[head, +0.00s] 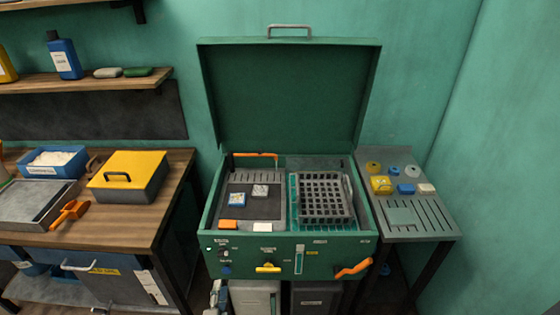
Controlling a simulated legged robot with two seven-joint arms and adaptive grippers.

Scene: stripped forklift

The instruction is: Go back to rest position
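A small grey and white shape (217,296) at the bottom edge, left of the white box under the green machine, may be my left gripper. It is too small to tell whether it is open or shut. I see nothing held there. My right gripper is not in view. The green machine (212,212) stands in the middle with its lid (290,95) raised. In its left half a dark plate (262,211) bears a blue and white block, a grey block, an orange block and a white block.
A wooden bench (120,232) on the left bears a yellow-lidded box (128,175), a blue bin (52,161), a grey tray and an orange scoop (70,214). A grey side table (425,228) on the right bears several small coloured items. An orange handle (353,269) juts from the machine's front.

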